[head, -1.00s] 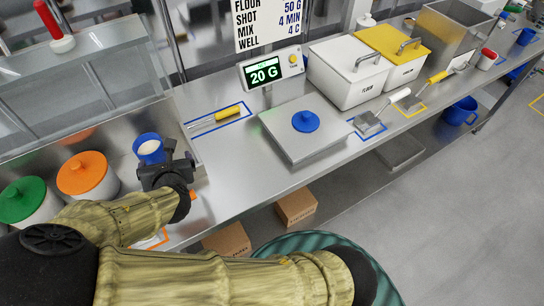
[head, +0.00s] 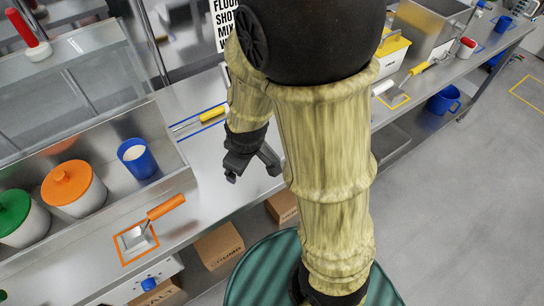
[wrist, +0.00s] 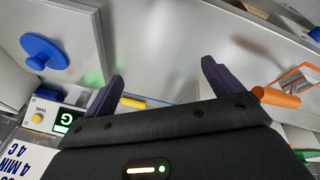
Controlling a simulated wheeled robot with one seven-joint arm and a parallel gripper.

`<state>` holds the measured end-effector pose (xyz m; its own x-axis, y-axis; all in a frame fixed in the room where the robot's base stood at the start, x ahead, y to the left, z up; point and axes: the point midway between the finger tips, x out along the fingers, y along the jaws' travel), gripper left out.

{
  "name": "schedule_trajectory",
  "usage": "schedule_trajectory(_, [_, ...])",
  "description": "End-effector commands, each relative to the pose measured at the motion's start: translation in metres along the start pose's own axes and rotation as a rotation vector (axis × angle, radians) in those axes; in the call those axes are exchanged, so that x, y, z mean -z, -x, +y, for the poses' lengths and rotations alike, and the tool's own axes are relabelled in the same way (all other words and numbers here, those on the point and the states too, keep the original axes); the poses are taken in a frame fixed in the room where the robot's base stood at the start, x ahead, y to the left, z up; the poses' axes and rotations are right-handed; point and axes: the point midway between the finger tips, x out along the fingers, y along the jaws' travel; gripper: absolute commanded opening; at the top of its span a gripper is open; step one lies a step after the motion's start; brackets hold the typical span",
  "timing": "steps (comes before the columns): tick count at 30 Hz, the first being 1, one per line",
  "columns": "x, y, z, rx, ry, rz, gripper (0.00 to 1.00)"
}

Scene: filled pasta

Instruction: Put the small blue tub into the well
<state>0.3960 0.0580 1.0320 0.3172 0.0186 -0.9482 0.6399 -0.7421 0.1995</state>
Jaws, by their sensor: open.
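The small blue tub (head: 137,158), with white contents, stands upright in the steel well (head: 150,122) at the left of the head view. It is beside the orange-lidded tub (head: 72,185), near the well's right end. My gripper (head: 252,172) is open and empty, over the counter to the right of the well and apart from the tub. The wrist view shows its two spread fingers (wrist: 162,75) with nothing between them. The blue tub does not show in the wrist view.
A green-lidded tub (head: 15,215) stands left in the well. An orange-handled scoop (head: 163,207) lies in front, a yellow-handled tool (head: 212,114) behind. My arm hides much of the counter; the wrist view shows a blue-knobbed plate (wrist: 45,52).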

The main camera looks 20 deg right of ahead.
Motion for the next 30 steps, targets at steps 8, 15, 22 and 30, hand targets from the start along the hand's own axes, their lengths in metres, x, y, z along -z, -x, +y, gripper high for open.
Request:
schedule_trajectory(8, [-0.047, 0.041, 0.019, 0.025, -0.553, -0.063, 0.92])
schedule_trajectory(15, [-0.064, 0.054, 0.021, 0.016, -0.738, -0.096, 0.92])
schedule_trajectory(22, [-0.064, 0.054, 0.020, 0.016, -0.737, -0.096, 0.92])
schedule_trajectory(30, [-0.063, 0.054, 0.021, 0.016, -0.735, -0.095, 0.92])
